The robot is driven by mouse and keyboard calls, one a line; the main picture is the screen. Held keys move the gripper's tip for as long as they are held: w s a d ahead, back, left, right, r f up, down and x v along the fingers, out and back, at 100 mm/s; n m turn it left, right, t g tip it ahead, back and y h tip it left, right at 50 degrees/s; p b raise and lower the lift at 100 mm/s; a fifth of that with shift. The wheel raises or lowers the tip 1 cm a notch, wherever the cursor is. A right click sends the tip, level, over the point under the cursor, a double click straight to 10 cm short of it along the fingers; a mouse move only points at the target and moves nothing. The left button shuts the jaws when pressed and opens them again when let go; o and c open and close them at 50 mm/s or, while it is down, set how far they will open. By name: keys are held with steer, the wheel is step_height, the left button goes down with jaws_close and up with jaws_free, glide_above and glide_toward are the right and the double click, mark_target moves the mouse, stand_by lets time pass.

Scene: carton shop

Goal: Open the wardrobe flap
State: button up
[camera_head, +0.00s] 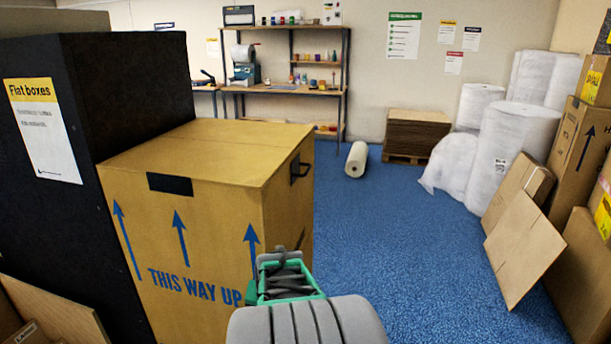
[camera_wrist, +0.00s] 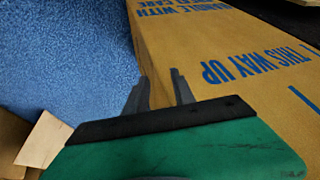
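The wardrobe carton (camera_head: 205,225) is a tall brown box at the left in the head view. Its front has blue arrows and "THIS WAY UP". Its top flap (camera_head: 215,145) lies flat and closed, with a black strip (camera_head: 170,184) at the front top edge. A black handle (camera_head: 300,170) is on the right side. My gripper (camera_head: 280,258) is in front of the carton's lower right corner. In the wrist view, my gripper (camera_wrist: 160,78) has its two fingers apart with nothing between them. The carton (camera_wrist: 215,60) is beyond and right of them; I cannot tell whether they touch it.
A black cabinet (camera_head: 140,85) with a "Flat boxes" sign stands directly left of the carton. Blue floor (camera_head: 400,240) is clear to the right. A white roll (camera_head: 356,160) lies farther back. Leaning cardboard (camera_head: 523,248) and wrapped rolls (camera_head: 510,140) line the right side.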

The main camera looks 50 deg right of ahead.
steer(key=s+d+f+m, duration=0.2)
steer(key=d, duration=0.4)
steer(key=m+t+h, duration=0.9)
steer(key=m+h, duration=0.3)
steer(key=m, duration=0.8)
glide_toward(308, 170)
steer(key=f+x, duration=0.1)
steer(key=x, duration=0.3)
steer(key=p+x, duration=0.1)
steer(key=x, duration=0.6)
steer(key=shift+r, duration=0.2)
steer(key=shift+c, duration=0.4)
jaws_close()
